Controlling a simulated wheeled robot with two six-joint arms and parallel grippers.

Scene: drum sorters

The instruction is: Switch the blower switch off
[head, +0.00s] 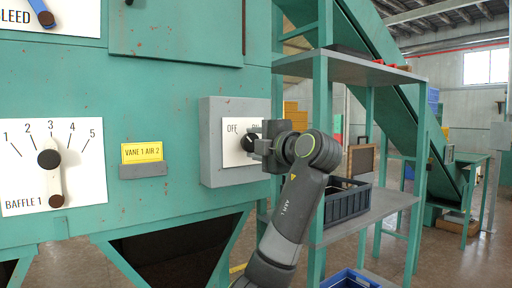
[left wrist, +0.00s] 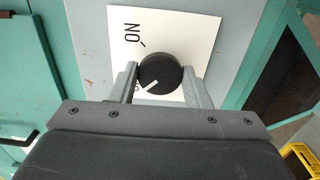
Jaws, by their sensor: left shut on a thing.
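The blower switch is a round black knob on a white plate (head: 230,155) fixed to a grey box. The plate reads OFF at the left and ON at the right in the head view. My left gripper (head: 260,141) reaches it from the right and hides part of the knob (head: 249,142) and of ON. In the left wrist view my left gripper (left wrist: 161,80) is shut on the knob (left wrist: 160,70), one finger on each side. The knob's white mark points to the lower left, away from ON, towards a label partly hidden by a finger. My right gripper is not in view.
The grey box (head: 208,165) stands out from the green machine wall. A baffle dial (head: 50,170) and a yellow VANE 1 AIR 2 sign (head: 142,152) are to its left. A shelf rack with a dark crate (head: 345,201) and a blue crate (head: 348,280) stands close on the right.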

